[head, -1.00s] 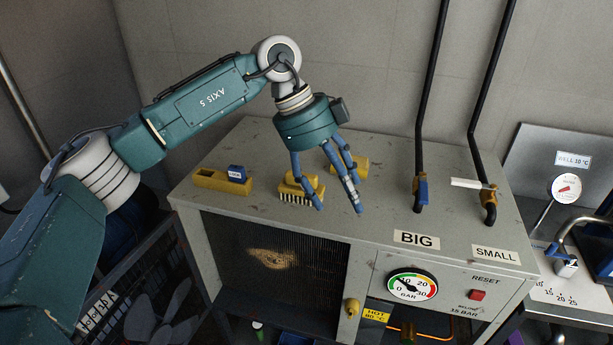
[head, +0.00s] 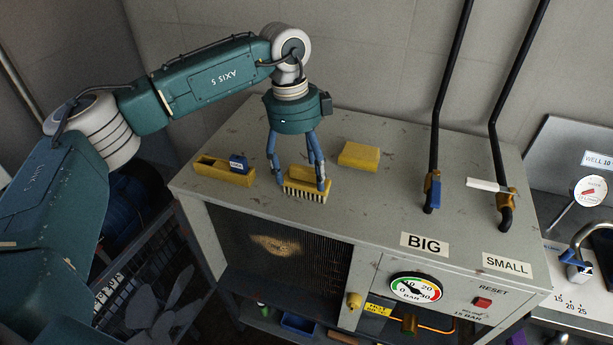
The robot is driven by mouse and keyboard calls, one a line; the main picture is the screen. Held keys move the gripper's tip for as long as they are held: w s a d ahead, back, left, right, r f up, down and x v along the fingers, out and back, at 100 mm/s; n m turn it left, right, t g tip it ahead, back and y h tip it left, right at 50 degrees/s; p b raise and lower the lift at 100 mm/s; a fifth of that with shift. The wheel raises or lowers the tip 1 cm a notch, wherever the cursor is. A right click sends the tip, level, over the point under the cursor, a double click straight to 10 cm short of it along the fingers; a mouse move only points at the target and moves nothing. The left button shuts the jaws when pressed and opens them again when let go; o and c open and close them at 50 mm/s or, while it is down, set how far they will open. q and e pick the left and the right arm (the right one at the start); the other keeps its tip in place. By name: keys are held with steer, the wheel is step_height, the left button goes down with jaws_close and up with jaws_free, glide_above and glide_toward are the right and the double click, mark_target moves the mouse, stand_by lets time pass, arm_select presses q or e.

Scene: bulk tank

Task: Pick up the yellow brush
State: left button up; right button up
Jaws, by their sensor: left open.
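The yellow brush (head: 303,181) lies on top of the grey cabinet (head: 390,214), its pale bristles facing the front. My left gripper (head: 300,184) points down at it with blue fingers spread open. I cannot tell whether any finger touches the brush. My right gripper is not in view.
A yellow tray (head: 215,175) with a blue block (head: 238,163) lies left of the brush. A yellow block (head: 359,156) lies behind it to the right. Two black pipes with a blue valve handle (head: 434,190) and a white one (head: 487,185) rise further right.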

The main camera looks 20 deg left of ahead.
arm_select(q)
steer(key=shift+s+d+f, duration=0.15)
steer(key=shift+s+f, duration=0.05)
steer(key=shift+f, duration=0.9)
steer(key=shift+w+f, duration=0.1)
steer(key=c, duration=1.3)
steer(key=shift+r, duration=0.55)
step_height(320, 180, up, 10)
steer(key=b, duration=0.3)
steer(key=shift+d+b, duration=0.1)
steer(key=shift+b, duration=0.3)
step_height(320, 180, up, 9)
steer(key=shift+r+b, duration=0.1)
steer(key=shift+b, duration=0.5)
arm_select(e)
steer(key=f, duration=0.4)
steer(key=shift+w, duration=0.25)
